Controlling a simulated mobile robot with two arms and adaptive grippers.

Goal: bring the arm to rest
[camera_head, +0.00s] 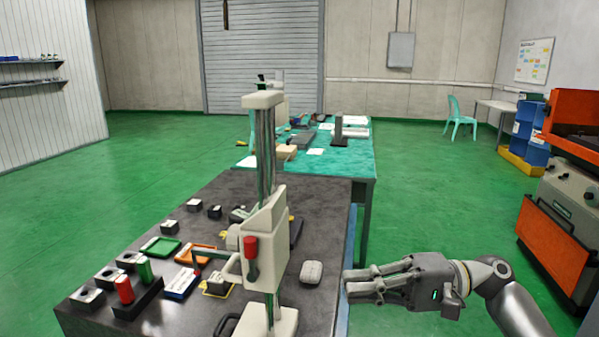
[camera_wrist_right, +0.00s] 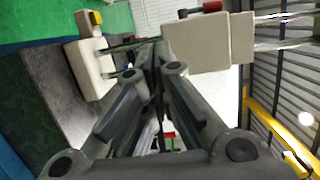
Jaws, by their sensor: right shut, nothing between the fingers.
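My right gripper (camera_head: 362,283) is at the right side of the dark bench in the head view, beside its edge and apart from the things on it. Its fingers are shut and hold nothing. In the right wrist view the closed fingers (camera_wrist_right: 155,75) point toward the cream machine body (camera_wrist_right: 203,45). My right arm (camera_head: 515,300) comes in from the lower right. My left gripper is not in view.
A tall cream column machine (camera_head: 262,220) stands on the dark bench (camera_head: 235,195), left of my right gripper. An orange machine (camera_head: 555,240) stands far right. Green floor (camera_head: 440,215) between is clear.

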